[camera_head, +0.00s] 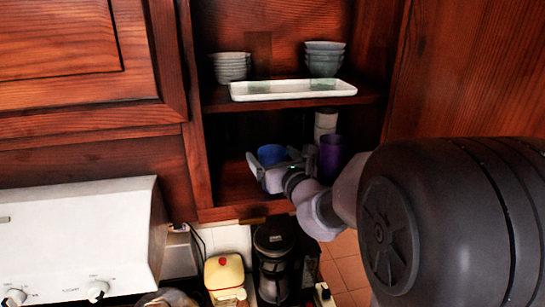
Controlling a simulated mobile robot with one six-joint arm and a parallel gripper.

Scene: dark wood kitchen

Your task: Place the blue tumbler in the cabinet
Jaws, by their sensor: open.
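The blue tumbler (271,154) is inside the open cabinet, at the lower shelf (232,183). My gripper (268,160) reaches into that lower compartment from the right. Its jaws are open, with one finger to the left of the tumbler and the other to its right. The gripper hides the tumbler's lower part, so I cannot tell whether its base touches the shelf. My arm enters from the right and covers part of the cabinet's lower right.
A purple cup (331,158) stands close to the right of my gripper, with stacked white cups (325,124) behind it. The upper shelf holds a white tray (290,90) and bowl stacks (324,58). A coffee maker (272,262) and yellow canister (224,276) stand below.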

